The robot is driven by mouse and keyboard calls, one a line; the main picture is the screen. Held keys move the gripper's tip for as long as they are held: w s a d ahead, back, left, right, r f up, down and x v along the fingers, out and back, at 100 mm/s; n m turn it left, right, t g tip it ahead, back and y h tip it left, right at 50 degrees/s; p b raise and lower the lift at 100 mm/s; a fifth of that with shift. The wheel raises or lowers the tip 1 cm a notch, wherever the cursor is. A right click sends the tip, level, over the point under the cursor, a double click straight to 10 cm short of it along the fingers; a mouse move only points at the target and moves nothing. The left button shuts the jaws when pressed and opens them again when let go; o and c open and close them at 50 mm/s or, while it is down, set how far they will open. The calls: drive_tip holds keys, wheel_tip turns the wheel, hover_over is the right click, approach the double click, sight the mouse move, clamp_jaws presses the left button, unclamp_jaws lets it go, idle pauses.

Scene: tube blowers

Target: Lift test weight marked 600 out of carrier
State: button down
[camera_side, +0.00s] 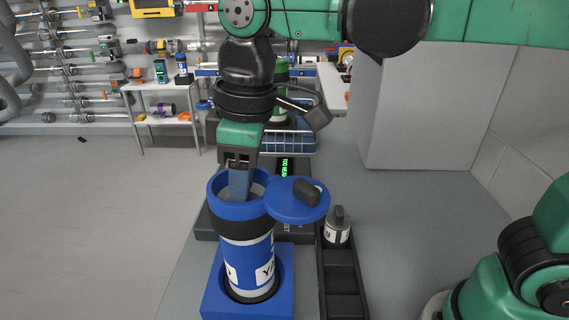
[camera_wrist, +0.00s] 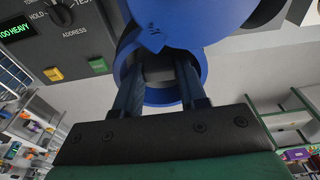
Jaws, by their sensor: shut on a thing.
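The carrier (camera_side: 250,262) is a blue and white cylinder with a dark band, standing upright in a blue square base. Its blue lid (camera_side: 297,205) is swung open to the right. My gripper (camera_side: 240,183) points down into the carrier's open mouth, with its fingertips hidden inside. In the wrist view, my gripper (camera_wrist: 157,78) has both fingers inside the blue rim (camera_wrist: 162,96), shut on a grey weight (camera_wrist: 158,68) between them. Only part of that weight shows, and no marking on it can be read.
Another grey and white weight (camera_side: 337,228) stands in a black compartment rack (camera_side: 343,278) right of the carrier. A dark console (camera_wrist: 75,35) behind it has a green display reading TOO HEAVY. A wire basket (camera_side: 288,142) is farther back. Open floor lies left.

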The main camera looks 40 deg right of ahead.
wheel_tip(320, 180, up, 12)
drive_tip(key=s+a, duration=1.2)
drive_tip(key=shift+s+a, duration=0.4)
